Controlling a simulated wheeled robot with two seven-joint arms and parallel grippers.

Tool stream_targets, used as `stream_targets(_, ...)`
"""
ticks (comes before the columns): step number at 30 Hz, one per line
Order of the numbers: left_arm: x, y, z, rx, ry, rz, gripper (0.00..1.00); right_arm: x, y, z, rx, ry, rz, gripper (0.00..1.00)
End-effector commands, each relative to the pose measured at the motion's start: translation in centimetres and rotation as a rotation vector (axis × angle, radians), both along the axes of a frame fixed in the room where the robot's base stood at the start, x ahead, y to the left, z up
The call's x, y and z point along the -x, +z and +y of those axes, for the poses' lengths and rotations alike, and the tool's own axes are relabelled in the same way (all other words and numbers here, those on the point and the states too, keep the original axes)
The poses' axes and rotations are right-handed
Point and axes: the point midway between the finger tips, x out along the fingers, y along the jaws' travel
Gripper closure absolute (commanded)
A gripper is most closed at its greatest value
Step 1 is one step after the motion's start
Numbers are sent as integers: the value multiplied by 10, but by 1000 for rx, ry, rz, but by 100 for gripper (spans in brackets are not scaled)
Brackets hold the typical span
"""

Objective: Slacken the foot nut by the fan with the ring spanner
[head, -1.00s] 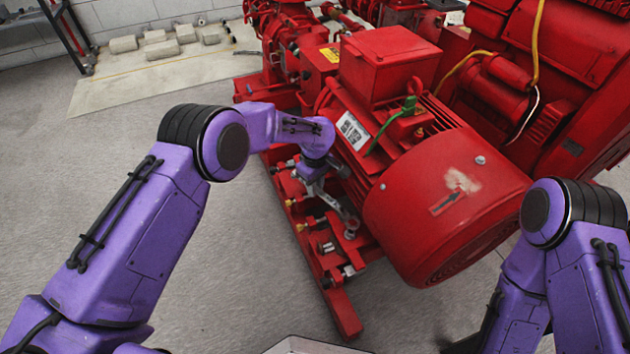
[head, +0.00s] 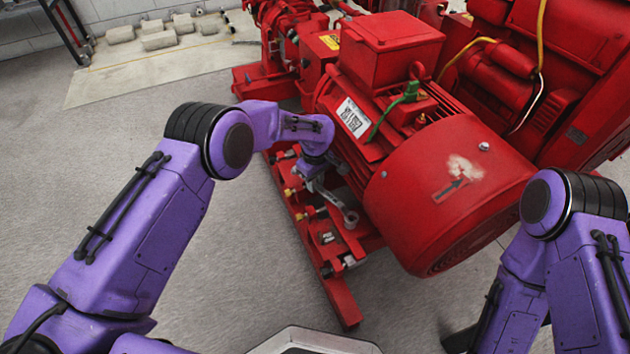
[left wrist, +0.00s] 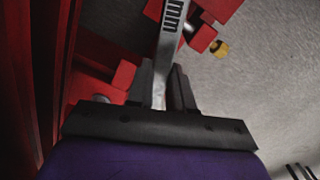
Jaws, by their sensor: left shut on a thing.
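The ring spanner (head: 333,198) is a grey metal bar. My left gripper (head: 316,176) is shut on its handle, beside the red motor. The spanner's ring end (head: 351,219) points towards the fan end, low by the motor's foot. I cannot tell whether the ring sits around the foot nut, as the nut is not distinct. In the left wrist view the handle (left wrist: 170,45), marked "mm", runs up from between the dark fingers (left wrist: 162,88); its ring end is out of frame. The red fan cover (head: 450,200) is right of the spanner.
The red base rail (head: 342,297) runs below the spanner, with several bolts and brass-coloured fittings near it. The motor body stands close on the right of my left gripper. Bare grey floor (head: 240,270) lies left of the rail. Pale blocks (head: 160,40) lie at the back left.

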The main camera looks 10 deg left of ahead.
Motion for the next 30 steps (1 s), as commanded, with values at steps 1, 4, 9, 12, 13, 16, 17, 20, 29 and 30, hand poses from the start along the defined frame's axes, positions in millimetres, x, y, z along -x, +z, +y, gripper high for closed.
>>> stream_targets(1,0,-2,0,1,0,-1,100,0,-2,0,0,0,0,57)
stream_targets(4,0,-4,0,1,0,-1,100,0,-3,0,0,0,0,57)
stream_targets(9,0,-9,0,1,0,-1,100,0,-6,0,0,0,0,57)
stream_targets(12,0,-11,0,1,0,-1,100,0,-7,0,0,0,0,57)
stream_targets(13,0,-12,0,1,0,-1,100,0,-8,0,0,0,0,57)
stream_targets(16,0,-15,0,1,0,-1,100,0,-10,0,0,1,0,57)
stream_targets(17,0,-16,0,1,0,-1,100,0,-11,0,0,1,0,57)
stream_targets(20,-1,-19,0,0,1,-1,100,0,-13,0,0,1,0,57)
stream_targets(29,-1,-28,0,0,0,-2,100,0,-20,1,-2,1,0,57)
stream_targets(30,-1,-28,0,0,0,-2,100,0,-20,1,-2,1,0,57)
